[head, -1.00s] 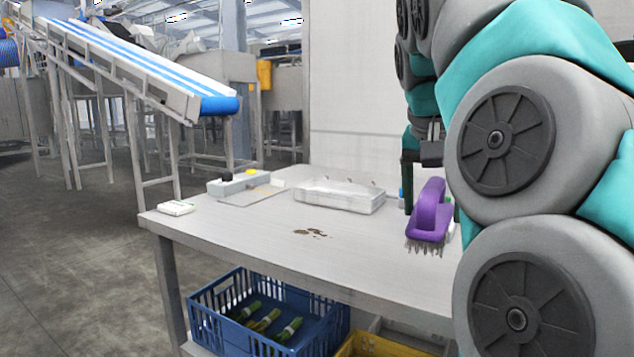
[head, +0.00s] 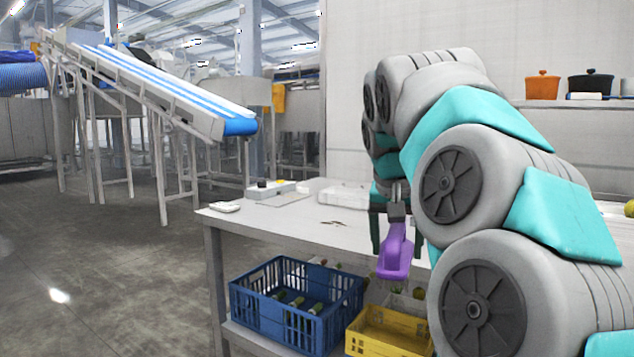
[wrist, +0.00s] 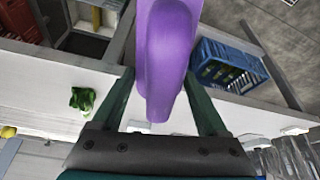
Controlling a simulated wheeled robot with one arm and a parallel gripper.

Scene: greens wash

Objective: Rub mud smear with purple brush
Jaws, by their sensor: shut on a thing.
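My gripper (head: 390,232) is shut on the purple brush (head: 393,256), which hangs below the fingers near the table's front edge in the head view. The bristles are not clearly seen. In the wrist view the brush (wrist: 168,50) fills the upper middle, between the dark green fingers of my gripper (wrist: 160,82). The mud smear (head: 334,223) is a small brown patch on the pale table top (head: 280,220), left of the brush and apart from it. I cannot make out the smear in the wrist view.
A clear tray (head: 345,197) and a grey device (head: 272,188) stand at the table's back. A white block (head: 225,207) lies at its left corner. A blue crate (head: 262,303) and yellow crate (head: 362,342) sit below. A green leaf (wrist: 82,98) lies on the white surface.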

